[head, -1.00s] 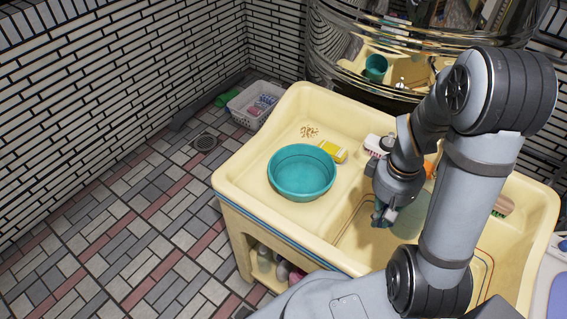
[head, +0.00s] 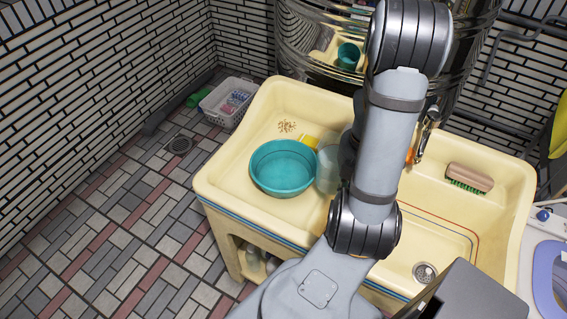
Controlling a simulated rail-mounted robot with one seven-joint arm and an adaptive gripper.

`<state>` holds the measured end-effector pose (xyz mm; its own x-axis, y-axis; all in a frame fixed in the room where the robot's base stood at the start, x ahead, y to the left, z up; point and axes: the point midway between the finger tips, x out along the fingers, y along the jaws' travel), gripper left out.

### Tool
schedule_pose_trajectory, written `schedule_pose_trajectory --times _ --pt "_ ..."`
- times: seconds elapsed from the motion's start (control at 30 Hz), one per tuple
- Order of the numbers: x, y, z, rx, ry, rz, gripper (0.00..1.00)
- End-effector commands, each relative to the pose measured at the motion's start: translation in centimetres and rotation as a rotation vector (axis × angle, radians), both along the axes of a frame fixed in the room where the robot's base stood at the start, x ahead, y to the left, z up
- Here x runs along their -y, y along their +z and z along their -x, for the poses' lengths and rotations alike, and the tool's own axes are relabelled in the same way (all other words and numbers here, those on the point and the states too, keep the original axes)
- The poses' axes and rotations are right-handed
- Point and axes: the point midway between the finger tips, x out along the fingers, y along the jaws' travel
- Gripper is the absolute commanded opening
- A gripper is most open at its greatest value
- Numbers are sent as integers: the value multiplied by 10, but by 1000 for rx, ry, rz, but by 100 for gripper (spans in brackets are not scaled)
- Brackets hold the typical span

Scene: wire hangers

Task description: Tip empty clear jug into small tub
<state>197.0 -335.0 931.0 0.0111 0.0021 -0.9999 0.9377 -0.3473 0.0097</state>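The small teal tub (head: 284,181) sits on the left part of the cream sink unit. The clear jug (head: 327,170) shows as a pale, see-through greenish shape at the tub's right side, partly hidden by my arm. Its tilt and whether it touches the tub's rim I cannot tell. My gripper is hidden behind my own arm links, on the jug's right, so its fingers and its grip on the jug do not show.
A yellow item (head: 308,142) lies behind the tub, near small brown crumbs (head: 287,126). A scrubbing brush (head: 469,178) lies on the right of the sink unit (head: 225,186). A white basket (head: 228,105) stands on the floor at the back left.

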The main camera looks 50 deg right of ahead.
Motion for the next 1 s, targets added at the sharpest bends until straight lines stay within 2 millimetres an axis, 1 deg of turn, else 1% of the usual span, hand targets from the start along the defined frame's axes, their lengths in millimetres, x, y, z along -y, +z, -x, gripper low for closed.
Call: schedule_pose_trajectory --times 0.23,0.3,0.53,0.7,1.0 --pt "6 1 -2 0 200 2 0" --pt "8 0 -3 1 290 2 0" --pt "9 0 -3 0 495 0 0" --pt "9 0 -3 0 556 0 0" --pt "9 0 -3 0 562 1 0"
